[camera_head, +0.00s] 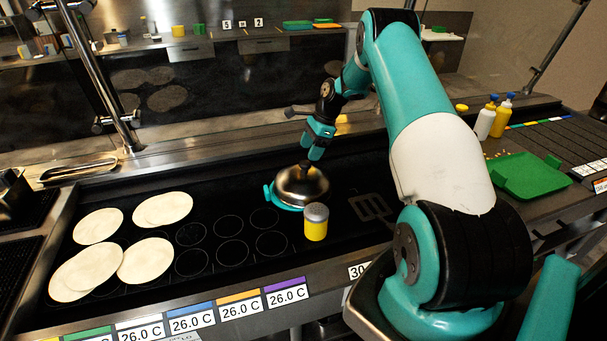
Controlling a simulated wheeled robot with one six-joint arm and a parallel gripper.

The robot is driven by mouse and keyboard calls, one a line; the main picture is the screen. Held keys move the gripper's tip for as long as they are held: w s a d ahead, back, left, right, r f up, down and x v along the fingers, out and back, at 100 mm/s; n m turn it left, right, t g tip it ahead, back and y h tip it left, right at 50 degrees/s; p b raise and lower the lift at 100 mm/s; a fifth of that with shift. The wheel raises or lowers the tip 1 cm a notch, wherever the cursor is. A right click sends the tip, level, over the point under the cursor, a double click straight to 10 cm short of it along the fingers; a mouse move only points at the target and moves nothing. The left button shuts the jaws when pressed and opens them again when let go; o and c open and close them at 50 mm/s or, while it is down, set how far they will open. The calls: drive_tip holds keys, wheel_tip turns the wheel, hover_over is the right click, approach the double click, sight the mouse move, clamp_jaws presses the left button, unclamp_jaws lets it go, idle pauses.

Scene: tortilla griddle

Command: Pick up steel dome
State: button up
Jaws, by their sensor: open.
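The steel dome (301,186) sits on the black griddle (190,268) right of its middle. It is shiny, with a dark knob on top and a teal rim or ring showing at its lower left. My gripper (316,153) is open and points down just above the dome's knob. From this view I cannot tell whether the fingers touch the knob or stand clear behind it. My teal and white arm reaches in from the right.
A yellow shaker (316,228) with a grey top stands close in front of the dome. A slotted spatula (371,208) lies to its right. Several tortillas (146,260) lie at the griddle's left. A green tray (529,176) and squeeze bottles (500,118) are at the right.

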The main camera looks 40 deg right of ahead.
sight(304, 163)
drive_tip(key=shift+p+x, duration=1.5)
drive_tip(key=shift+x, duration=1.4)
clamp_jaws()
drive_tip(key=shift+r, duration=0.1)
